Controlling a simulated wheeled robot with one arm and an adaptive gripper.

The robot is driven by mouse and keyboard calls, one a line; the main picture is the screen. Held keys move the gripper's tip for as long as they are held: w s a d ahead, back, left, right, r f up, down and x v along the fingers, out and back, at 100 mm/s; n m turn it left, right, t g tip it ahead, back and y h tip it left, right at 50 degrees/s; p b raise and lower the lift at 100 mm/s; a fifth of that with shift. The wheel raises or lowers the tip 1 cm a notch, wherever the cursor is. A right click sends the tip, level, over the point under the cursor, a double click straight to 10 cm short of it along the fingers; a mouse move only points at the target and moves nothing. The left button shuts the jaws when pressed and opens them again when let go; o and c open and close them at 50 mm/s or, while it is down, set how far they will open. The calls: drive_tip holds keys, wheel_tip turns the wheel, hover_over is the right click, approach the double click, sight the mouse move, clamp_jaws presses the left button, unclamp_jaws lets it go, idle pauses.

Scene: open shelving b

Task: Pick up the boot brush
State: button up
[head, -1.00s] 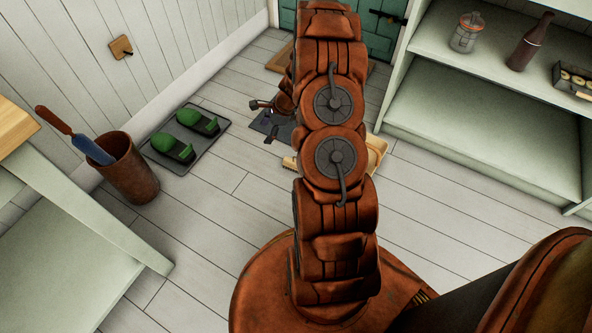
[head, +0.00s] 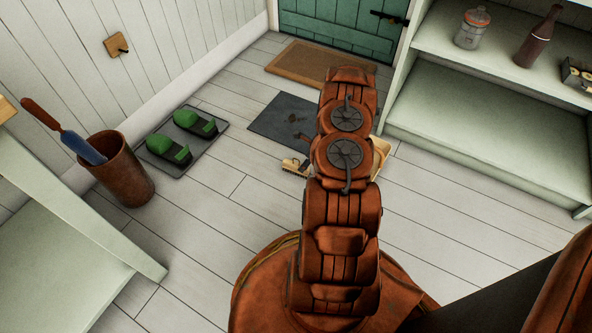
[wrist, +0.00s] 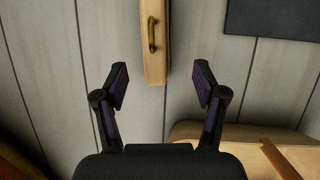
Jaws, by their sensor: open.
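The boot brush (head: 296,167) lies on the plank floor, just left of my arm in the head view. I take the long, pale wooden piece with a brass-coloured handle (wrist: 154,42) in the wrist view to be the same brush; its far end is cut off by the top edge. My gripper (wrist: 160,78) is open and empty, its fingers spread to either side of the brush's near end. I cannot tell the height between them. In the head view my arm hides the gripper.
A wooden tray (head: 381,158) sits right of my arm and shows in the wrist view (wrist: 205,131). A dark mat (head: 268,116) lies beyond the brush. Shelving (head: 490,130) stands right; a boot tray (head: 173,167) and brown bin (head: 128,178) stand left. Floor between is clear.

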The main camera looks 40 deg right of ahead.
sight(296, 165)
drive_tip(key=b+x, duration=0.2)
drive_tip(key=x, duration=0.2)
drive_tip(key=shift+s+a+f+b, duration=0.25)
drive_tip(key=shift+f+b, duration=0.1)
drive_tip(key=shift+b, duration=0.05)
drive_tip(key=shift+w+a+f, duration=0.1)
drive_tip(key=shift+w+f, duration=0.15)
drive_tip(key=shift+f, duration=0.1)
drive_tip(key=shift+r, duration=0.1)
drive_tip(key=c, duration=1.2)
drive_tip(key=shift+c, duration=0.2)
